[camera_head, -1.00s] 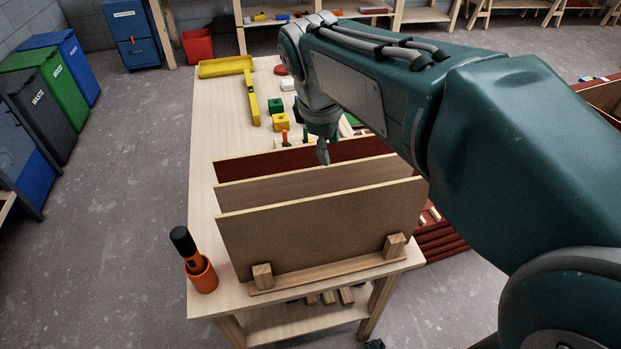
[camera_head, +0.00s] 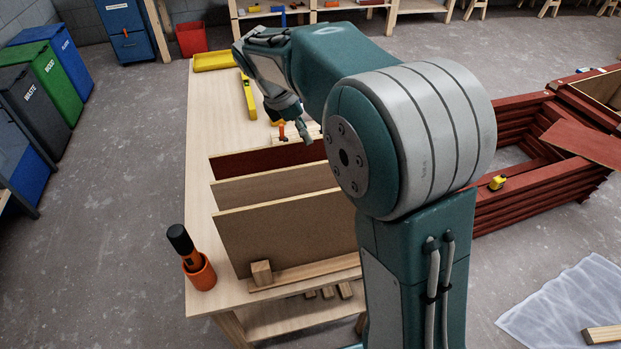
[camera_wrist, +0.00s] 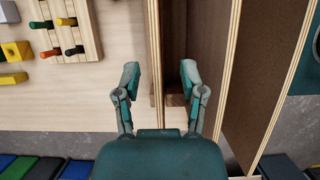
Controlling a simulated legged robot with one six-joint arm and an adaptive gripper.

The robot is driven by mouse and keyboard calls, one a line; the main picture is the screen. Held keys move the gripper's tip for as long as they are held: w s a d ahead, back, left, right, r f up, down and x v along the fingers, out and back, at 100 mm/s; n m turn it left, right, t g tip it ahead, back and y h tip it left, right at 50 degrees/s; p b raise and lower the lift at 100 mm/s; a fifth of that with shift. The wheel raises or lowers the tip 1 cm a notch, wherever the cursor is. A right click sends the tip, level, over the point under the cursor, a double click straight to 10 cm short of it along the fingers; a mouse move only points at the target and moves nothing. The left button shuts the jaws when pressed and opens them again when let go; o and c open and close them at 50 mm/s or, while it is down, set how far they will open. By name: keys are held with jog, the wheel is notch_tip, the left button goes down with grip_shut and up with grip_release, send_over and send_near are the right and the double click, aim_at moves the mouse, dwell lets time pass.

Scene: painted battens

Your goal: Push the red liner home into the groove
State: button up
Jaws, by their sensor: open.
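The red liner (camera_head: 262,160) stands upright as the rearmost of three thin boards in a wooden rack (camera_head: 300,274) on the bench. Its dark red face shows in the head view. In the wrist view its pale top edge (camera_wrist: 153,40) runs between my fingers. My gripper (camera_head: 305,131) is open and points down over the rear of the boards. In the wrist view its two fingertips (camera_wrist: 159,76) stand either side of that edge, with room on both sides. I cannot tell whether they touch the liner. The groove is hidden under the boards.
Two brown boards (camera_head: 275,185) stand in front of the liner. A block of small tools (camera_wrist: 65,35) lies behind it. An orange cup (camera_head: 200,274) with a dark-handled tool stands at the bench's left corner. Red batten walls (camera_head: 520,195) stand right, with a red panel resting across them.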

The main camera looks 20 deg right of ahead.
aim_at(313, 146)
jog(key=x, duration=0.6)
jog(key=shift+w, duration=0.25)
grip_shut()
